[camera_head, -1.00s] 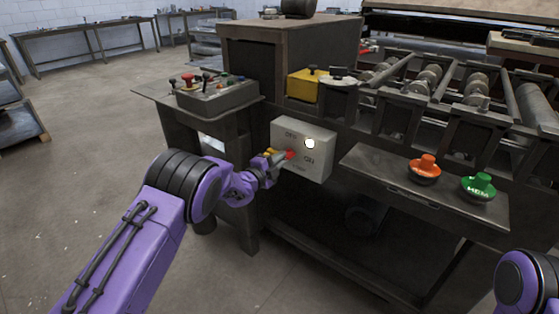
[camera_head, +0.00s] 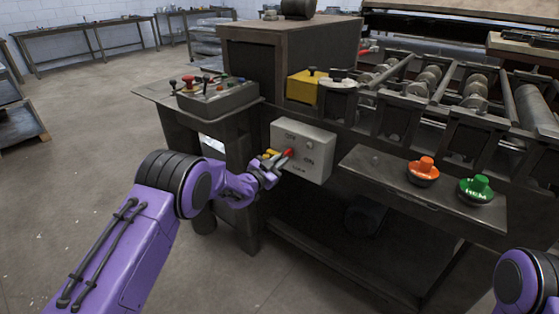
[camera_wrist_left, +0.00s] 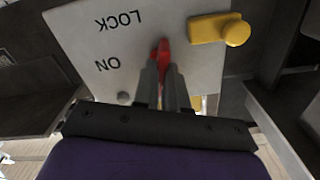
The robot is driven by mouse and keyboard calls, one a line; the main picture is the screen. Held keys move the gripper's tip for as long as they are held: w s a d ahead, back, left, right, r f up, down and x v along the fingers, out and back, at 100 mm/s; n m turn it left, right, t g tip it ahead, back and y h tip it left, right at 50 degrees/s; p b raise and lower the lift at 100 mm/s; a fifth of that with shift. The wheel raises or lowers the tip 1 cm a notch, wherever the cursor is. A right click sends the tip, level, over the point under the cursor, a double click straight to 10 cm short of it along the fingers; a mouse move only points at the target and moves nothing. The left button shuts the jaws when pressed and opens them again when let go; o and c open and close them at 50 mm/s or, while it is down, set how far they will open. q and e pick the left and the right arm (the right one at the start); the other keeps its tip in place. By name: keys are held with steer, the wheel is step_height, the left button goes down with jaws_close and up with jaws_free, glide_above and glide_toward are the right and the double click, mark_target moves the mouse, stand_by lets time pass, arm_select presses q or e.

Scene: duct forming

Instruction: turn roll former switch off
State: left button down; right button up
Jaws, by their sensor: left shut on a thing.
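The roll former switch is a red handle (camera_head: 289,153) on a pale grey box (camera_head: 318,163) on the machine's front. The box carries OFF, ON and LOCK labels and a small round lamp (camera_head: 309,143) that looks unlit. My left gripper (camera_head: 281,160) is at the box, its fingers shut on the red handle. In the left wrist view the red handle (camera_wrist_left: 163,51) shows between the fingertips (camera_wrist_left: 163,70), and the box face (camera_wrist_left: 100,42) appears upside down. The fingers hide part of the handle. My right gripper is out of view.
An orange button (camera_head: 424,169) and a green button (camera_head: 477,187) stand on the shelf to the right. A control panel (camera_head: 217,97) lies on the side table at left. Open floor (camera_head: 80,130) lies left.

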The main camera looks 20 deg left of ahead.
arm_select(q)
steer(key=shift+n, duration=2)
steer(key=shift+p, duration=0.3)
steer(key=c, duration=1.2)
jaws_free()
steer(key=shift+s+a, duration=0.1)
steer(key=v, duration=1)
steer(key=shift+s, duration=0.2)
steer(key=shift+a, duration=0.1)
